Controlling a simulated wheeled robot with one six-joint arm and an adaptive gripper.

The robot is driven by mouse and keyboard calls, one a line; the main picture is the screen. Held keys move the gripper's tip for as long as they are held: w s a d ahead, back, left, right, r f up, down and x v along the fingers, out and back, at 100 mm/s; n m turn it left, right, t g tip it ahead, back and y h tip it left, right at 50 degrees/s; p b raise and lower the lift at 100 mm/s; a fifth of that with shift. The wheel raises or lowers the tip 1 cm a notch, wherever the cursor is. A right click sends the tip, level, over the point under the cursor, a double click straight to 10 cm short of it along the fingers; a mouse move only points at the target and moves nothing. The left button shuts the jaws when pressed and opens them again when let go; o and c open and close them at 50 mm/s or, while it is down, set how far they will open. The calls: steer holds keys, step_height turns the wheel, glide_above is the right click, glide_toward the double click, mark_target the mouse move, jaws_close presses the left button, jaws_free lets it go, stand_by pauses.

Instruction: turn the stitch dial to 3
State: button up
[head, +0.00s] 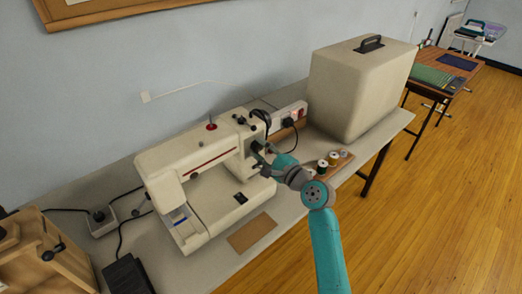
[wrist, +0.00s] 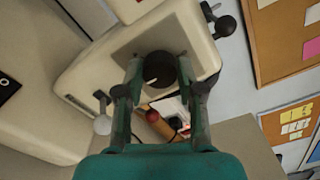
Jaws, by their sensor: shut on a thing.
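A cream sewing machine (head: 192,153) stands on the table in the head view. Its end face with the stitch dial fills much of the wrist view. The stitch dial (wrist: 159,66) is a round black knob with a short white mark toward its lower left in that view. My gripper (wrist: 161,72) has one finger on each side of the dial and is shut on it. In the head view my gripper (head: 262,153) is at the machine's right end and largely hides the dial. I cannot read any numbers around the dial.
A large beige case (head: 355,95) stands on the table (head: 180,272) to the right. Thread spools (head: 333,159) sit on a small board near my arm. A power strip (head: 292,114) and cords lie behind. A wooden box (head: 45,262) and black pedal (head: 127,276) are at left.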

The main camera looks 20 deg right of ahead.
steer(key=o, duration=1.1)
steer(key=shift+o, duration=0.2)
steer(key=v, duration=1.2)
steer(key=shift+f, duration=0.1)
steer(key=s+a+f+n+g+h, duration=0.1)
steer(key=s+f+n+h, duration=0.2)
steer(key=s+f, duration=0.65)
steer(key=s+a+f+n+g+h, duration=0.1)
steer(key=s+a+f+n+h, duration=0.15)
steer(key=s+f, duration=0.65)
steer(key=s+r+n, duration=0.3)
steer(key=s+n, duration=0.1)
steer(key=s, duration=0.4)
steer(key=s+r+n+h, duration=0.1)
steer(key=s+r+n, duration=0.2)
steer(key=s, duration=0.6)
steer(key=s+a+r+n, duration=0.1)
steer(key=s+r+n, duration=0.2)
steer(key=s+n, duration=0.4)
steer(key=shift+s, duration=1.05)
